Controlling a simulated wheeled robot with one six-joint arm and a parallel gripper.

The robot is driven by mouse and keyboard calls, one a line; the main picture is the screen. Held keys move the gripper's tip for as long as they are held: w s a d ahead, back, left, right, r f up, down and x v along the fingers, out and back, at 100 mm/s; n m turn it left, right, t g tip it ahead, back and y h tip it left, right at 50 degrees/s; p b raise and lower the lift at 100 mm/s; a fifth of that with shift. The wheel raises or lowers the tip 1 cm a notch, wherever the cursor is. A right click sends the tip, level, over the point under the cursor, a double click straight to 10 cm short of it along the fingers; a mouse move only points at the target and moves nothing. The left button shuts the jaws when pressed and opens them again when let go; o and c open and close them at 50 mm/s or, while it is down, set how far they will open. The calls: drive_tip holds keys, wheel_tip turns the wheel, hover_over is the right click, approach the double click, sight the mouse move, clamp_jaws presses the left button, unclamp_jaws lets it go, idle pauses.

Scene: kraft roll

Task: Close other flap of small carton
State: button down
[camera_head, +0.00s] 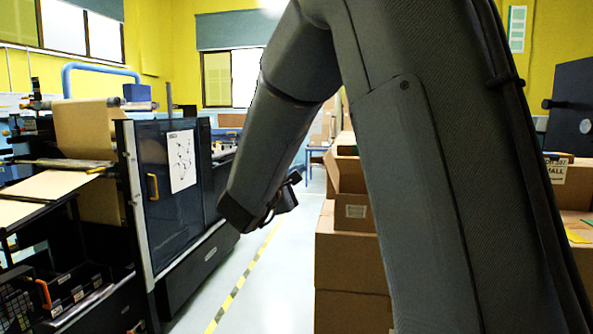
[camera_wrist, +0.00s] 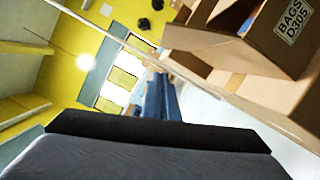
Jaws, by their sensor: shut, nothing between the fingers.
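A label reading in part "SMALL" (camera_head: 556,168) shows at the right edge, at the cartons behind my arm. An open brown carton (camera_head: 350,178) with a raised flap stands left of my arm, partly hidden by it; I cannot tell whether it is the small carton. My gripper (camera_head: 288,196) is shut and empty, in the air over the aisle, left of the cartons and apart from them. In the wrist view, a tilted brown carton labelled "BAGS D305" (camera_wrist: 291,22) fills the upper right, with a flap (camera_wrist: 205,48) sticking out.
More brown cartons (camera_head: 345,262) are stacked below the open one. A dark machine with a kraft paper roll (camera_head: 88,130) stands on the left. The grey floor (camera_head: 275,290) between them is clear, with a yellow-black stripe. My arm hides much of the right side.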

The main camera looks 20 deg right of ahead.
sight(332, 167)
drive_tip(key=w+d+r+p, duration=0.1)
drive_tip(key=d+r+p, duration=0.1)
drive_tip(key=d, duration=0.5)
drive_tip(key=shift+w+p, duration=0.35)
drive_tip(key=shift+p, duration=0.15)
drive_tip(key=shift+d, duration=0.2)
